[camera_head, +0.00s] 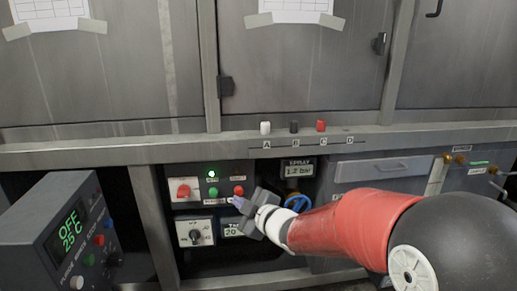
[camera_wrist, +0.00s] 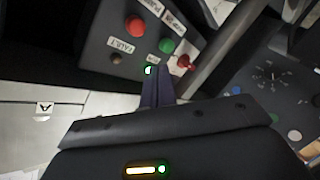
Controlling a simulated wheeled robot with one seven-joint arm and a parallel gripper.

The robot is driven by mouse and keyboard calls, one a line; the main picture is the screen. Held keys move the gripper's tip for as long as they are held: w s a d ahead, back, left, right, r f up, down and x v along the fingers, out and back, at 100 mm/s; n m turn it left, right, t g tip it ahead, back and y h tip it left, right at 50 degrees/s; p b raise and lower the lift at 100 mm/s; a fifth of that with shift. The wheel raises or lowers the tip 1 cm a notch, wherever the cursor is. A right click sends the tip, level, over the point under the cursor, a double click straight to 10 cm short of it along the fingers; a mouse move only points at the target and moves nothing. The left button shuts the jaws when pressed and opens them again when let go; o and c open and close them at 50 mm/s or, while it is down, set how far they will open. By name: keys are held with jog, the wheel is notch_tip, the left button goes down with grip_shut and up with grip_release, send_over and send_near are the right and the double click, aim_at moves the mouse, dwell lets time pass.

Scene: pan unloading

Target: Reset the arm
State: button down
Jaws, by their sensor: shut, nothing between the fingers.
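My gripper (camera_head: 238,203) is at the end of my red and white arm, in front of the control panel (camera_head: 184,208) on the machine front. Its fingers are shut and empty, pointing toward the panel's buttons. In the wrist view my closed fingers (camera_wrist: 158,92) lie below a lit green-white lamp. A green button (camera_head: 213,191) and a red button (camera_head: 239,190) sit close to the fingertips. I cannot tell whether the fingertips touch the panel.
A controller box (camera_head: 72,235) reading "OFF 25°C" stands at the left. A red switch (camera_head: 183,190) and a dial (camera_head: 195,236) are on the panel. A spray gauge (camera_head: 299,170) and blue valve wheel (camera_head: 298,203) are just right of my gripper. White, black and red knobs line the ledge (camera_head: 110,152).

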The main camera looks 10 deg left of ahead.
jog(key=s+d+r+m+h+p, duration=0.1)
jog(key=s+d+r+m+h, duration=0.25)
jog(key=d, duration=0.35)
jog(key=s+d+r+m+h+p, duration=0.2)
jog(key=d+m+h, duration=0.15)
jog(key=d, duration=0.35)
jog(key=s+d+r+m+h+p, duration=0.1)
jog(key=s+d+r+m+h, duration=0.25)
jog(key=d, duration=0.35)
jog(key=s+d+m+g+p, duration=0.1)
jog(key=s+m, duration=0.3)
jog(key=s, duration=0.5)
jog(key=s+d+f+m+g+p, duration=0.1)
jog(key=s+d+m+g, duration=0.3)
jog(key=s, duration=0.6)
jog(key=shift+d+f+g+h+p, duration=0.15)
jog(key=shift+d+g+h+p, duration=0.2)
jog(key=shift+p, duration=0.3)
